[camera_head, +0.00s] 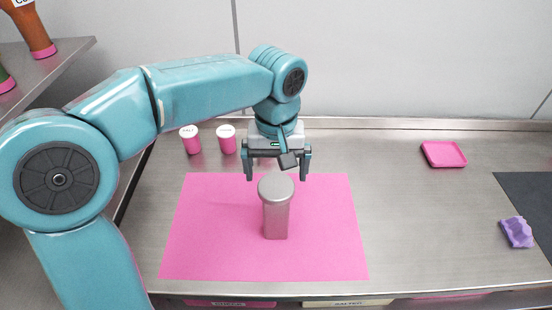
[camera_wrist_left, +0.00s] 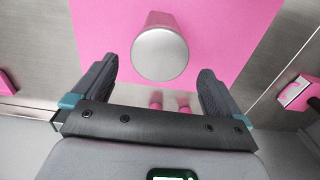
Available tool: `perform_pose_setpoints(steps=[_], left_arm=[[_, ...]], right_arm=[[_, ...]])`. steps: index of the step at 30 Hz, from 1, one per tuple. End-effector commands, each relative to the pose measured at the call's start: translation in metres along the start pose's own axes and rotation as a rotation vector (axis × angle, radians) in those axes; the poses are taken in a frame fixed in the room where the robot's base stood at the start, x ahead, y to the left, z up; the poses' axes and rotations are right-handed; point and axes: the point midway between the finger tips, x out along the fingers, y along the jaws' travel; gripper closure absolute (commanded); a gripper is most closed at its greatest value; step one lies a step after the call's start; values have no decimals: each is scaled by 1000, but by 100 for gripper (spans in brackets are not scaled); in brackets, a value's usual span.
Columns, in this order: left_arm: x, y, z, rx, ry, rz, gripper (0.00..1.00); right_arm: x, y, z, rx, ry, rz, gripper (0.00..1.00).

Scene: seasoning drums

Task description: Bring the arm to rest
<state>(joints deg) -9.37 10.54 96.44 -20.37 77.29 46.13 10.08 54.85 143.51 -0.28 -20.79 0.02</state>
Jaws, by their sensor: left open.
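My left arm reaches in from the left in the head view. My left gripper (camera_head: 276,175) points down above the back part of the pink mat (camera_head: 335,255). Its jaws are open and empty. A grey metal drum with a rounded lid (camera_head: 276,210) stands upright on the mat, in front of the gripper. In the left wrist view the drum's lid (camera_wrist_left: 160,54) shows beyond the open fingertips (camera_wrist_left: 157,75), with a gap on both sides. My right gripper is not in view.
Two pink shakers with white lids (camera_head: 191,140) (camera_head: 227,139) stand behind the mat. A pink tray (camera_head: 443,154) lies at back right. A shelf (camera_head: 40,65) with bottles is at left.

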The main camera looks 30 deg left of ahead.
Motion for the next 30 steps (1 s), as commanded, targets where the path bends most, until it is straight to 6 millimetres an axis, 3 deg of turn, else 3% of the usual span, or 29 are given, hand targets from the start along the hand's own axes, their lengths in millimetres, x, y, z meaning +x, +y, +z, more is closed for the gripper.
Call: perform_pose_setpoints(steps=[6,22,30], left_arm=[[-21,0,0,0,0,0,0],[-22,0,0,0,0,-1,0],[-70,0,0,0,0,-1,0]], right_arm=[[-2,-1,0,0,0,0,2],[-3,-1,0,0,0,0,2],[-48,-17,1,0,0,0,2]])
